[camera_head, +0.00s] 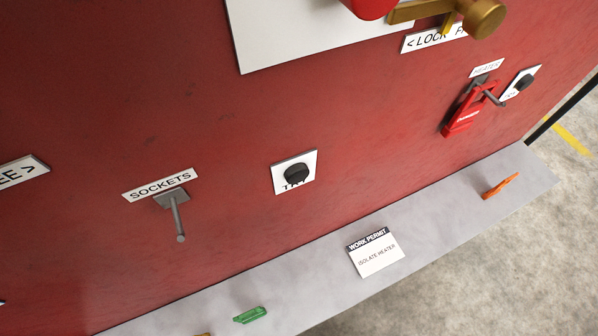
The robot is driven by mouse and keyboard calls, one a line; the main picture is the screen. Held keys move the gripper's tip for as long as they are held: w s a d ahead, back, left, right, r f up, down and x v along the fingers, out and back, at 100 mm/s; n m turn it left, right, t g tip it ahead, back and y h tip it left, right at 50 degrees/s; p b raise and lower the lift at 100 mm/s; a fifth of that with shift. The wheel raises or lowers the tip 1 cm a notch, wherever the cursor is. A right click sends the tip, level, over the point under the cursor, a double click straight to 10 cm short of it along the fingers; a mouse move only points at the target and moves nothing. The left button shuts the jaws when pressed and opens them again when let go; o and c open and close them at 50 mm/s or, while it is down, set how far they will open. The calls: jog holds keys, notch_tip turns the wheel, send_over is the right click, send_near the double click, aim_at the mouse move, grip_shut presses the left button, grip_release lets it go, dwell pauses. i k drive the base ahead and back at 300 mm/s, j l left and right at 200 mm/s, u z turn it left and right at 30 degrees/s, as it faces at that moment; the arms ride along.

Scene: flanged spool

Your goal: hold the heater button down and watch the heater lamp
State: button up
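A black button (525,83) on a small white plate sits at the right, beside the HEATER label (487,67). A second black button (296,173) sits on another white plate near the middle; its lettering is partly covered and seems to read TRY. Under the HEATER label a grey lever (489,95) carries a red padlock-like tag (464,112). No lamp can be made out for certain. My gripper is not in view, and nothing is seen touching either button.
A grey peg (177,215) sticks out under the SOCKETS label (160,185). A brass knob (483,17) juts out at the top. The grey ledge (300,278) holds a work permit card (375,252), an orange piece (501,186) and a green piece (250,315).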

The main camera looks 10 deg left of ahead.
aim_at(297, 173)
jog(key=k+l, duration=0.1)
jog(key=k, duration=0.2)
jog(key=k+l, duration=0.1)
jog(key=k, duration=0.2)
jog(key=u, duration=1.65)
